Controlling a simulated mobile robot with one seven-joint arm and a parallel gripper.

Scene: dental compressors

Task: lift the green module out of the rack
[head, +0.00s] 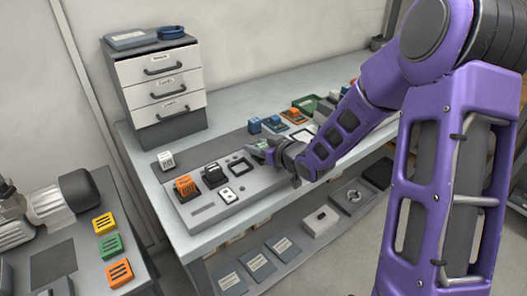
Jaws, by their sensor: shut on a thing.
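The rack (208,211) is a long grey slotted base lying on the grey bench. An orange module (186,188) and a black module (214,175) stand in its left part. To their right is a dark-framed square opening (241,166) that looks empty. My gripper (266,152) is over the rack's right part, just right of that opening. It is shut on the green module (270,143), of which only a small green part shows. My gripper and arm hide the rest, and I cannot tell whether its base is clear of the rack.
A white block (165,160) stands on the bench behind the rack. Blue modules (254,125) and a green tray (306,104) lie farther back. A drawer cabinet (160,85) stands at the back left. A side table at left holds yellow, green and orange plates (111,246).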

